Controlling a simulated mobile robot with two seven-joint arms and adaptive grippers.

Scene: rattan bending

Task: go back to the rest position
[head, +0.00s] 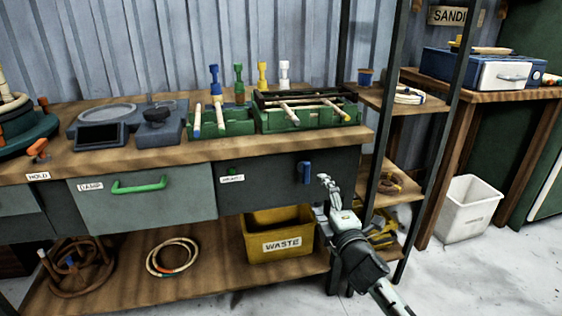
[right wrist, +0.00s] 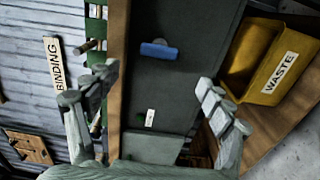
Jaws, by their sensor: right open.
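My right gripper (head: 325,196) is open and empty. In the head view it hangs in front of the bench, at the right end of the dark drawer (head: 262,184), near that drawer's blue handle (head: 304,172). In the right wrist view its two fingers stand wide apart with nothing between the tips (right wrist: 150,100). The blue handle (right wrist: 158,50) shows beyond them. I cannot tell whether the gripper touches anything, but I see a gap to the handle. My left gripper is in neither view.
A yellow waste bin (head: 283,246) sits on the lower shelf close to my right gripper. A dark shelf post (head: 384,120) and shelf rack stand just right of it. The workbench (head: 140,162) carries green trays with sticks. Open floor lies at the lower right.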

